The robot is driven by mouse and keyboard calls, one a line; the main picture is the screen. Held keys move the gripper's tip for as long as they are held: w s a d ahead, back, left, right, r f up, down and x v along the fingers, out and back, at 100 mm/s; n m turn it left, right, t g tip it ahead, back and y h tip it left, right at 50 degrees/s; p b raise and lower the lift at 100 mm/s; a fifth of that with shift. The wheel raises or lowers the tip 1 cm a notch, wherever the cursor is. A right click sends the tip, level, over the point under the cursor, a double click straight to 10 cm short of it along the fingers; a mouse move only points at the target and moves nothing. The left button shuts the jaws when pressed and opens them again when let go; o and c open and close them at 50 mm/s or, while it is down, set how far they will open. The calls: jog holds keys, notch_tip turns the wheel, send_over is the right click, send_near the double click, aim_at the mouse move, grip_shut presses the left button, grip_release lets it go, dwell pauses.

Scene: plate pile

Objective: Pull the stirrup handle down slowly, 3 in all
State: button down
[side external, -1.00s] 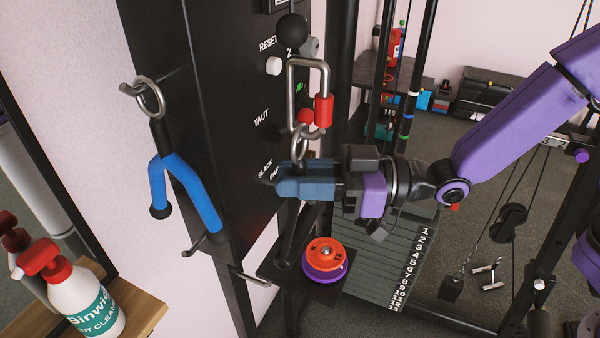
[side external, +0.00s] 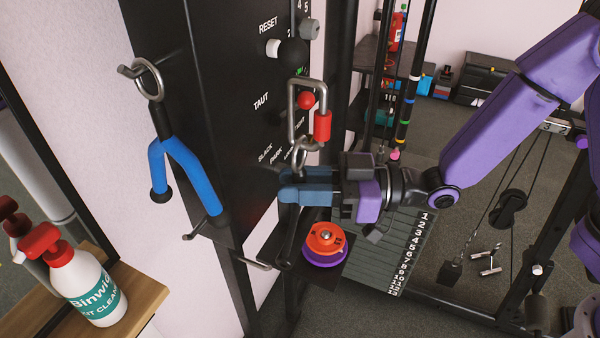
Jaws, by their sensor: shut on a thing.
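My gripper (side external: 284,188) has its blue fingers shut on the stirrup handle (side external: 287,240), in front of the black panel. The fingers hide much of the handle; a dark bar of it shows below them. Its metal ring (side external: 301,157) shows just above the fingers and hangs from a steel carabiner (side external: 293,115) with a red sleeve (side external: 322,126). A black ball (side external: 292,53) sits above the carabiner, beside a pale knob (side external: 272,47). The numbered weight stack (side external: 395,245) stands behind and to the right.
A blue two-legged handle (side external: 174,150) hangs at the left. An orange disc (side external: 325,238) and a purple disc (side external: 325,258) lie on a small dark shelf below my gripper. A spray bottle (side external: 88,288) stands on a wooden shelf (side external: 140,285) at lower left.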

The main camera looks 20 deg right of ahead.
aim_at(300, 227)
jog(key=shift+f, duration=0.5)
jog(key=shift+f, duration=2.65)
jog(key=shift+r, duration=1.35)
